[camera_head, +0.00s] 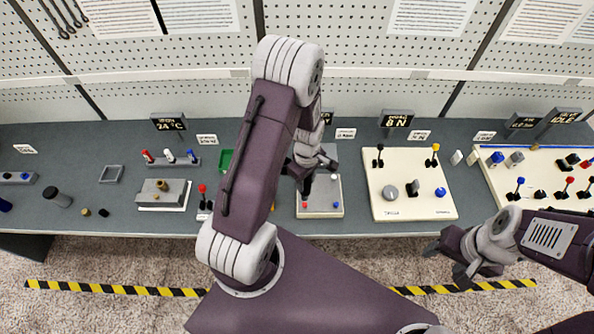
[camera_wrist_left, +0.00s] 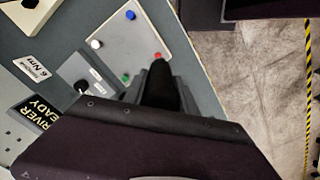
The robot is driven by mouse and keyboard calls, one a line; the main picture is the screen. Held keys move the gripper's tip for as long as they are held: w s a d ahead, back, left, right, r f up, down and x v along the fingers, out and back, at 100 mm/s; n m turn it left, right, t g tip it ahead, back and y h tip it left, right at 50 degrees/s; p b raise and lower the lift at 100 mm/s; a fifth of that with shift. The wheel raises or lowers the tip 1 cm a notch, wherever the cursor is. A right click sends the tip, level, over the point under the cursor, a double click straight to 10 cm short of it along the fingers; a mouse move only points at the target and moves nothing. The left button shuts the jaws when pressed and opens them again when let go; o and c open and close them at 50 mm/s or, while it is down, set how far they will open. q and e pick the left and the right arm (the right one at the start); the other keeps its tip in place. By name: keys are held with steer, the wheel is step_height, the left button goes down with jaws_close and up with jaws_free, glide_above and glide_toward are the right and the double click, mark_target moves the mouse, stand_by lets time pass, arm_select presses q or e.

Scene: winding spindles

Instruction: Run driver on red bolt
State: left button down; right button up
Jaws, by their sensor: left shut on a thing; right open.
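The red bolt (camera_head: 305,204) sits at the front left corner of a pale plate (camera_head: 321,211) on the bench. It also shows in the left wrist view (camera_wrist_left: 157,56), just beyond the fingertips. A blue bolt (camera_head: 336,204) and a white bolt (camera_head: 334,176) sit at other corners. A green bolt (camera_wrist_left: 125,77) shows in the left wrist view; my left arm hides it in the head view. My left gripper (camera_head: 306,172) is shut on a dark driver (camera_wrist_left: 161,84), close to the red bolt; contact cannot be told. My right gripper (camera_head: 457,262) is open and empty, in front of the bench.
A pale panel (camera_head: 385,208) with a knob and levers stands right of the plate. Left are a grey block on a white base (camera_head: 150,204) and a red-topped lever (camera_head: 202,190). A green tray (camera_head: 225,160) is partly behind my left arm.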

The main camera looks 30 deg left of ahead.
mark_target(306, 188)
arm_select(q)
steer(key=shift+w+a+f, duration=0.2)
steer(key=shift+w+f, duration=0.1)
steer(key=shift+w, duration=0.3)
steer(key=shift+f+b, duration=0.2)
steer(key=shift+b, duration=0.1)
steer(key=shift+s+d+f+b, duration=0.1)
steer(key=shift+s+f+b, duration=0.15)
steer(key=shift+f+b, duration=0.25)
step_height(306, 188, down, 4)
steer(key=b, duration=0.3)
steer(key=shift+r, duration=0.25)
steer(key=shift+w+f, duration=0.15)
steer(key=shift+f, duration=0.1)
arm_select(e)
steer(key=f, duration=0.3)
steer(key=w+f, duration=0.1)
steer(key=shift+a+f, duration=0.25)
steer(key=shift+f, duration=0.15)
arm_select(q)
steer(key=shift+s+r, duration=0.15)
steer(key=shift+s, duration=0.05)
arm_select(e)
steer(key=shift+s+r, duration=0.1)
steer(key=shift+s, duration=0.1)
arm_select(q)
steer(key=shift+w, duration=0.15)
arm_select(e)
steer(key=shift+w, duration=0.15)
